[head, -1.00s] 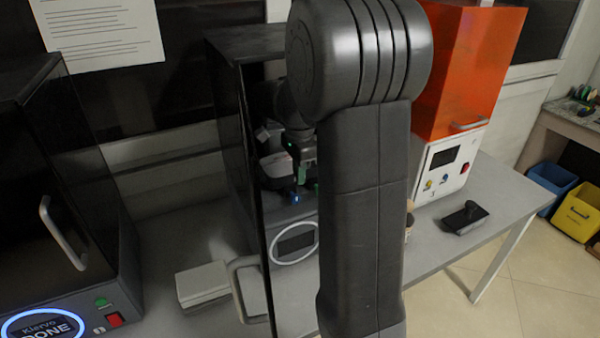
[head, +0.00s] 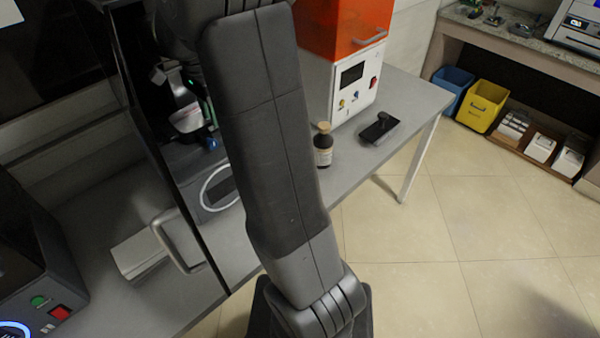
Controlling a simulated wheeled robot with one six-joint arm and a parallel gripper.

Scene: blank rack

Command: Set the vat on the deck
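A black machine stands open at the upper left, its dark door (head: 150,120) swung outward with a silver handle (head: 178,240). Inside is a pale grey tray-like piece (head: 187,118), which looks like the vat; my arm hides part of it. It seems to be at or just above the machine's dark deck (head: 182,153), but I cannot tell whether they touch. My gripper (head: 209,118) is inside the machine beside this piece, mostly hidden behind my own arm. Small green and blue spots show near it. Whether its fingers are open or shut is not visible.
A pale box (head: 138,252) is near the door.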

